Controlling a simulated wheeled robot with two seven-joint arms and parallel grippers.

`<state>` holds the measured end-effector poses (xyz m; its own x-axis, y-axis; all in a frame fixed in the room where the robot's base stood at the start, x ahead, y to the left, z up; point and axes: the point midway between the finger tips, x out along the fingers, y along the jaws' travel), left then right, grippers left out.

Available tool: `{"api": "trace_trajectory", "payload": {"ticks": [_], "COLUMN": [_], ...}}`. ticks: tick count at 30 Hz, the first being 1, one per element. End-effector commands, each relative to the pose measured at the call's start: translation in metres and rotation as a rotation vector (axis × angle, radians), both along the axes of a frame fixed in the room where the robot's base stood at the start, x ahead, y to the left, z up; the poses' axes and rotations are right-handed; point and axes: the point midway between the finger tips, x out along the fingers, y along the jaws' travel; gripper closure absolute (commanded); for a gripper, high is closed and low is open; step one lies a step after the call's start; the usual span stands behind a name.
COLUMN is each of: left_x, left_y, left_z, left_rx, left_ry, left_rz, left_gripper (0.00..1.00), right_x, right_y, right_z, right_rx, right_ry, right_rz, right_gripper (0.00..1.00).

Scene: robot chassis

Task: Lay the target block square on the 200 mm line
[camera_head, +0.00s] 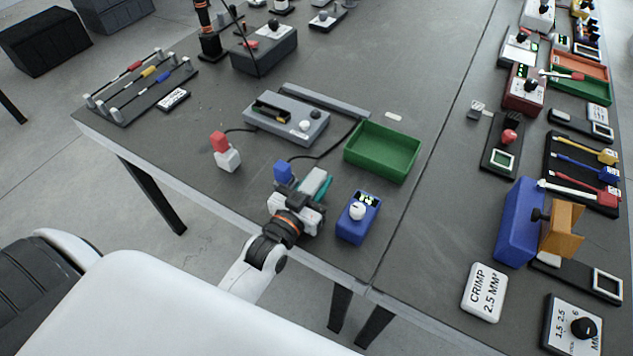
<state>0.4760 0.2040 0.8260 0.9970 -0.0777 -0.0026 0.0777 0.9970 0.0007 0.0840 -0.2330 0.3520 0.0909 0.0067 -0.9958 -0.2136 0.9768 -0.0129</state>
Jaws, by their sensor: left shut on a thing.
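My left gripper (302,193) is over the front edge area of the dark table (225,190), its arm coming up from the lower left. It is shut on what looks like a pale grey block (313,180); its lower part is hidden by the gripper. A teal piece (325,187) shows along the right side of the pale block; I cannot tell if it is part of it. A blue-topped piece (283,172) stands close on the left, partly hidden. I cannot make out a 200 mm line. My right gripper is not in view.
A blue box with a dial (358,217) stands close right of the gripper. A green tray (383,150) and a grey device with cables (286,118) lie behind. A red-and-white piece (226,152) stands left. Table between tray and right-hand tools is clear.

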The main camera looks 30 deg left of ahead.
Motion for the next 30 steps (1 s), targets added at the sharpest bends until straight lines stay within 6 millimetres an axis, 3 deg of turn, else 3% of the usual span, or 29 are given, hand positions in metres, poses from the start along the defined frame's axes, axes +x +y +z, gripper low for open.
{"api": "trace_trajectory", "payload": {"ticks": [8,9,10,21,26,30], "left_x": [0.000,0.000,0.000,-0.001,-0.024,-0.054], "left_y": [0.000,0.000,0.000,0.000,0.002,0.004], "left_z": [-0.002,-0.002,-0.002,0.002,0.000,-0.001], "left_rx": [0.000,0.000,0.000,0.000,0.001,0.001], "left_ry": [-0.003,-0.001,-0.001,0.000,0.002,0.003], "left_rz": [0.000,0.000,0.000,0.000,0.000,-0.001], "left_gripper": [1.00,0.68,0.63,0.62,0.62,0.62], "right_x": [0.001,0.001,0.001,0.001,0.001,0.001], "right_y": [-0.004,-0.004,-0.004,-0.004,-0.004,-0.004], "right_z": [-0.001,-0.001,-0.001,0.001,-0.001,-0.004], "right_rx": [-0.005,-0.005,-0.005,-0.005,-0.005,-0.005], "right_ry": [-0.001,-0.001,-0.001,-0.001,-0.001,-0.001], "right_rz": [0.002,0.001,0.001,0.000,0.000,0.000], "right_gripper": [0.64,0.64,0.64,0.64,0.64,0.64]}}
